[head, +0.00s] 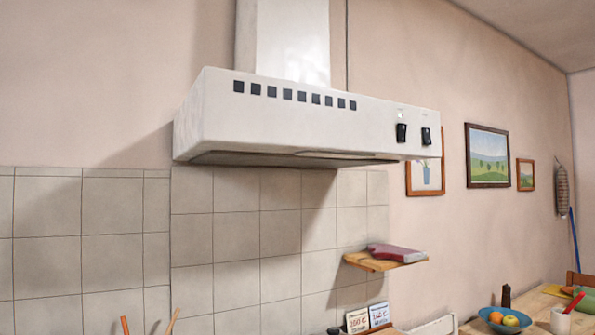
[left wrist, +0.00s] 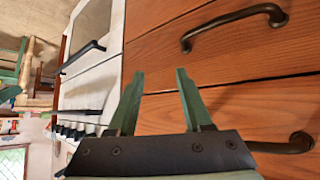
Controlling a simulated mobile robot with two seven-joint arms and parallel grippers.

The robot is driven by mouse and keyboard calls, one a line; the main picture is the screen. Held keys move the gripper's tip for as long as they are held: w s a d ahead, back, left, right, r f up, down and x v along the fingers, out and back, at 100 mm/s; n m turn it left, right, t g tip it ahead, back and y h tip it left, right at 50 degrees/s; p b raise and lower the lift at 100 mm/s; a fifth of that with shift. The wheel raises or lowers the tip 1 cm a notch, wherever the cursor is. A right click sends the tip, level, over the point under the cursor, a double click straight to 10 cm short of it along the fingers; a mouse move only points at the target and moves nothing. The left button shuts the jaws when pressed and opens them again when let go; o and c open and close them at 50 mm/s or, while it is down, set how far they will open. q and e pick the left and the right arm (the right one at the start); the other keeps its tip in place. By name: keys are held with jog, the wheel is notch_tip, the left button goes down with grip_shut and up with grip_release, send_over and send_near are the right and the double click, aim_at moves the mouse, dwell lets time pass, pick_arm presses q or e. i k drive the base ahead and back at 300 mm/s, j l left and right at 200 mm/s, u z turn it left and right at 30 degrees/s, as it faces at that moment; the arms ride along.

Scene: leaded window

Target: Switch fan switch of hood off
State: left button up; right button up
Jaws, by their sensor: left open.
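The white range hood (head: 300,112) hangs on the wall in the middle of the head view, with a row of dark square vents on its front. Two black rocker switches sit at the right end of its front face, a left switch (head: 401,133) and a right switch (head: 426,136). The small labels above them are too faint to read, so I cannot tell which is the fan switch. My left gripper (left wrist: 159,73) shows only in the left wrist view, open and empty, in front of wooden drawer fronts. My right gripper is in neither view.
A small wooden shelf (head: 374,263) sticks out from the tiled wall below the switches. Framed pictures (head: 488,156) hang to the right. A table with a blue bowl (head: 504,320) stands at lower right. Drawers with dark handles (left wrist: 234,24) are close to the left wrist.

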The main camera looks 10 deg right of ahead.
aim_at(402, 128)
jog(key=k+j+z, duration=0.1)
jog(key=k+z, duration=0.15)
jog(key=k+u, duration=0.1)
jog(key=u, duration=0.2)
jog(key=l+u, duration=1)
jog(key=l, duration=0.25)
jog(key=k+l+u, duration=0.1)
jog(key=l, duration=0.3)
jog(key=k+l, duration=0.15)
jog(key=l, duration=0.25)
jog(key=k+l, duration=0.1)
jog(key=l, duration=0.3)
